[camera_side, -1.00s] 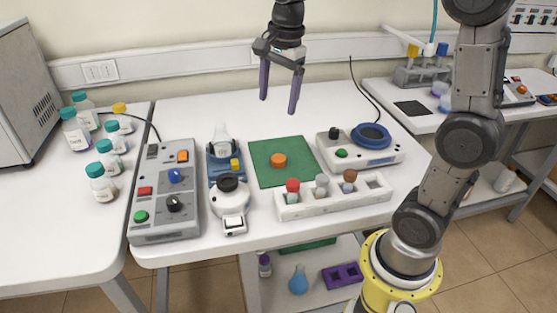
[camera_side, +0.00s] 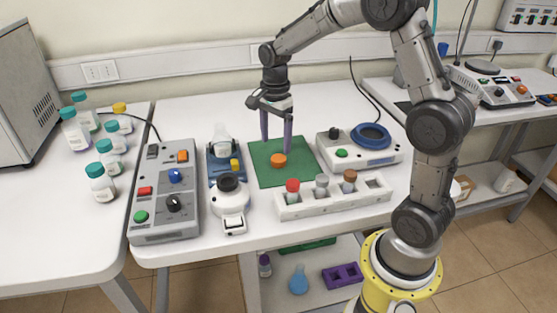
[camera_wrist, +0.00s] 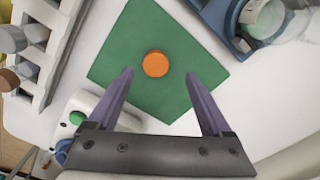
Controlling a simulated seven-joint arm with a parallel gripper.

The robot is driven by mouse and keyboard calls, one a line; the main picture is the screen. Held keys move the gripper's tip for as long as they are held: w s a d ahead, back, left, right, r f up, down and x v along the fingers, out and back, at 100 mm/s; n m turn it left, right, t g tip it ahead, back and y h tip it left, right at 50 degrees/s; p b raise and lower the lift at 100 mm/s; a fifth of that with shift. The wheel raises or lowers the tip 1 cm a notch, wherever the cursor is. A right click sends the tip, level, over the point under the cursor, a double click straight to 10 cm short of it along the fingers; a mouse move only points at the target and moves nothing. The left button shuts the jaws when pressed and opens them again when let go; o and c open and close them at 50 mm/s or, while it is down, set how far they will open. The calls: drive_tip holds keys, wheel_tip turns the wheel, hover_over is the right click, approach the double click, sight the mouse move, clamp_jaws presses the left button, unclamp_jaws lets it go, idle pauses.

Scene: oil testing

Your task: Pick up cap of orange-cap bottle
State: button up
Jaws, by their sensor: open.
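An orange cap (camera_side: 278,160) lies on a green mat (camera_side: 265,176) on the white table. In the wrist view the cap (camera_wrist: 155,64) is a round orange disc on the mat (camera_wrist: 120,48), beyond the fingertips and roughly centred between them. My gripper (camera_side: 277,147) is open and empty, pointing down above the mat with its two purple fingers apart. In the wrist view the gripper (camera_wrist: 160,74) has one finger on each side of the cap's line, not touching it. In the side view the cap is just below and in front of the fingers.
A white rack (camera_side: 335,198) with red-, grey- and brown-topped bottles stands in front right of the mat. A device with a blue ring (camera_side: 370,136) is at the right. A blue-based device (camera_side: 222,165) and a white round device (camera_side: 230,200) stand close to the left.

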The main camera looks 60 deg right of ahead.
sight(279, 158)
drive_tip(key=shift+s+d+f, duration=0.15)
drive_tip(key=shift+s+f, duration=0.05)
drive_tip(key=shift+f, duration=1.15)
drive_tip(key=shift+s+d+f, duration=0.1)
drive_tip(key=shift+s+f, duration=0.1)
drive_tip(key=shift+f, duration=1.1)
clamp_jaws()
